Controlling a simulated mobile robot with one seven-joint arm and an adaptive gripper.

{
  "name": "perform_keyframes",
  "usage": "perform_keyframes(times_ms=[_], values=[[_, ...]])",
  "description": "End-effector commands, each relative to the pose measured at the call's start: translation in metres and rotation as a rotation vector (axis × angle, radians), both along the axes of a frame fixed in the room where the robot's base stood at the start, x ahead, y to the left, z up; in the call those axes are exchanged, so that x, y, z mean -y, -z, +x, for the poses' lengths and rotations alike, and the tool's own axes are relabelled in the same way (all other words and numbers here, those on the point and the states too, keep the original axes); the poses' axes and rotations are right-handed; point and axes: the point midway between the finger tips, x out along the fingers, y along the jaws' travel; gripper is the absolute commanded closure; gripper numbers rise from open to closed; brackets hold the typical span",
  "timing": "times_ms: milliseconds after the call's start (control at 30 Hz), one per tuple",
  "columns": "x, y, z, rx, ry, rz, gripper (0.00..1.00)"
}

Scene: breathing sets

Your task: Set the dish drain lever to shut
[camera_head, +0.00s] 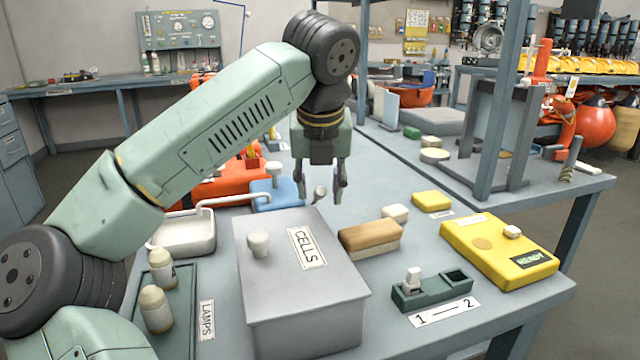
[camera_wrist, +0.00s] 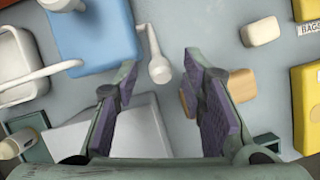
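My gripper (camera_head: 319,182) is open and empty above the bench, fingers pointing down; its two padded fingers also show in the wrist view (camera_wrist: 160,62). A pale grey rod with a rounded end (camera_wrist: 159,69) shows between the fingertips in the wrist view; this end also shows just below them in the head view (camera_head: 320,193). I cannot tell whether it touches them. The white dish (camera_head: 185,238) is at left, with a thin bent white rod (camera_head: 226,200) reaching right from it. No label shows which rod is the drain lever, nor its setting.
A blue lidded box (camera_head: 275,197) stands left of my gripper. A large grey CELLS box (camera_head: 305,290) with a knob is in front. A brown and tan block (camera_head: 370,238), a white block (camera_head: 395,213) and a yellow READY unit (camera_head: 498,250) lie to the right.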

Motion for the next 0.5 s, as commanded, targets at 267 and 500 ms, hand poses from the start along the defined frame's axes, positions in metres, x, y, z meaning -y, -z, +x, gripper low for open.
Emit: perform_keyframes(times_ms=[267, 500], values=[[0.0001, -0.0002, -0.0001, 0.000, 0.000, 0.000, 0.72], [0.0001, -0.0003, -0.0001, 0.000, 0.000, -0.001, 0.88]])
